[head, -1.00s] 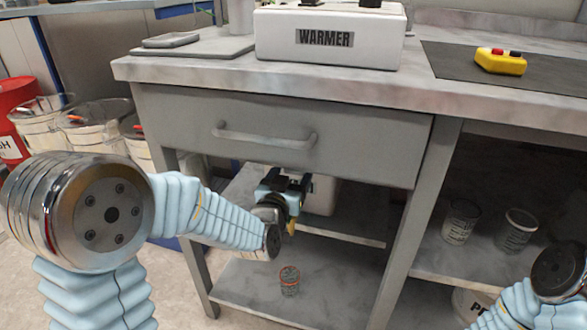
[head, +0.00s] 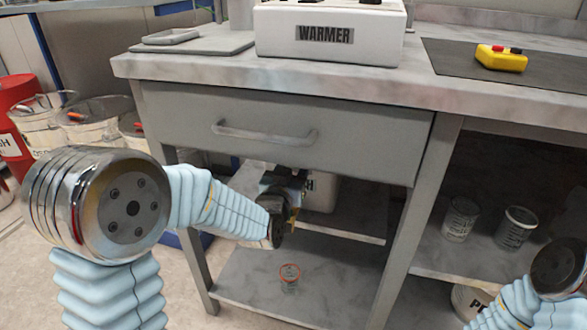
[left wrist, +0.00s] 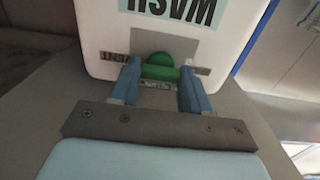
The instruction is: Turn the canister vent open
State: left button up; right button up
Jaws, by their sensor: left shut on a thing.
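The white canister (head: 322,192) stands on the middle shelf under the drawer, partly hidden behind my left gripper (head: 288,182). In the left wrist view, the canister (left wrist: 220,30) shows upside down with a dark-lettered label. Its green vent (left wrist: 160,68) sits on a grey patch between my left fingers (left wrist: 160,78), which are shut on it. Small printed marks flank the vent and another sits just on its gripper side; I cannot read them surely. Of my right arm, only a part shows at the lower right of the head view; its gripper is out of view.
The drawer (head: 280,130) and bench top (head: 215,72) overhang my left gripper. A bench leg (head: 402,245) stands to the right. A small orange-rimmed cup (head: 290,280) is on the lower shelf. Beakers (head: 460,220) stand in the right bay.

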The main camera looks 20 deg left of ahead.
pick_arm(q)
jog(key=m, duration=0.8)
jog(key=shift+m+p, duration=0.3)
jog(key=shift+p, duration=0.1)
jog(key=m+p, duration=0.1)
jog(key=m, duration=0.3)
jog(key=shift+d, duration=0.1)
jog(key=shift+f+m+p, duration=0.1)
jog(key=shift+m+p, duration=0.6)
jog(key=shift+m, duration=2)
jog(key=o, duration=1.1)
jog(key=shift+c, duration=0.2)
jog(key=shift+s, duration=0.1)
